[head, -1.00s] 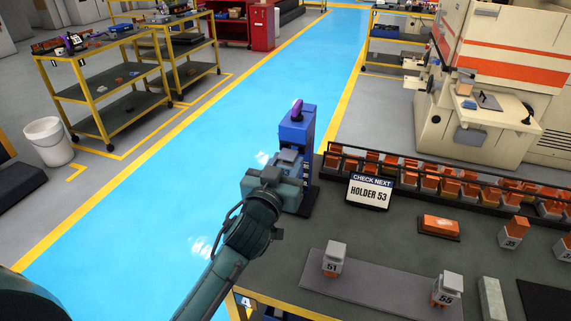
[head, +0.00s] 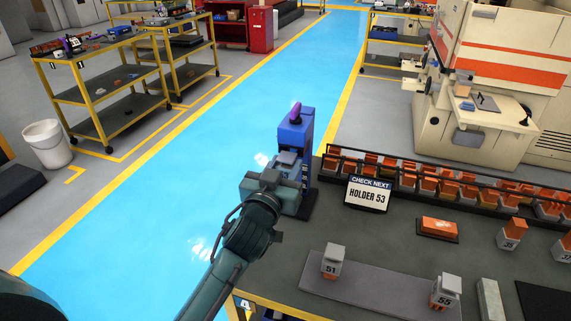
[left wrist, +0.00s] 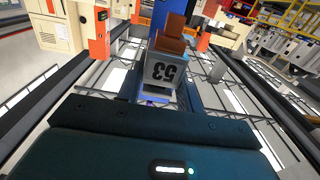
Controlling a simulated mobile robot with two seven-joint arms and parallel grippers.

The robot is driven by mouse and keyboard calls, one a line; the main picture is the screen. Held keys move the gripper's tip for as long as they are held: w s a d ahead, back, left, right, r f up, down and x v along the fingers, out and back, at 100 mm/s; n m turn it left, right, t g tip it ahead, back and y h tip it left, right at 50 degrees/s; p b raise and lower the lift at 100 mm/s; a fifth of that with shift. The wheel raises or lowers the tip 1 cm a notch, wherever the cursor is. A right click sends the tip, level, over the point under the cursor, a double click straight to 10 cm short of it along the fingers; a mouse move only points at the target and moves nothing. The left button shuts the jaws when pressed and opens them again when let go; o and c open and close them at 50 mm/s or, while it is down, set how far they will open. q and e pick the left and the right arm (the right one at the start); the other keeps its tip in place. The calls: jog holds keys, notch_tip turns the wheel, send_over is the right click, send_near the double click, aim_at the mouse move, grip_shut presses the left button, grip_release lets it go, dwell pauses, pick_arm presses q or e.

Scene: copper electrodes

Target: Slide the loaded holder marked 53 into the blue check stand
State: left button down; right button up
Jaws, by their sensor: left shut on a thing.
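The blue check stand (head: 295,135) stands at the table's far left corner, with a purple knob on top. My left gripper (head: 285,163) is right in front of it and is shut on the grey holder marked 53. In the left wrist view, holder 53 (left wrist: 161,72) shows its number upside down, with orange-brown copper (left wrist: 170,45) beyond it. The blue stand (left wrist: 161,12) is behind the holder in that view. The holder is at the stand's front; I cannot tell how far it is seated. In the head view my gripper hides most of it. My right gripper is not in view.
A sign reading "CHECK NEXT HOLDER 53" (head: 367,194) stands right of the stand. Holders 51 (head: 332,262) and 55 (head: 445,290) stand on a grey mat (head: 385,290). A long rack (head: 430,182) of orange-topped holders runs along the table's back. An orange block (head: 439,226) lies mid-table.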

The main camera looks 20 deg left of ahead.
aim_at(285, 164)
pick_arm(q)
jog(key=shift+s+r, duration=0.1)
jog(key=shift+r, duration=0.05)
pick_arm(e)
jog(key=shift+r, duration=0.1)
pick_arm(q)
jog(key=shift+s, duration=1.15)
jog(key=shift+s+a+p, duration=0.1)
jog(key=shift+s+p, duration=0.3)
jog(key=shift+s, duration=0.7)
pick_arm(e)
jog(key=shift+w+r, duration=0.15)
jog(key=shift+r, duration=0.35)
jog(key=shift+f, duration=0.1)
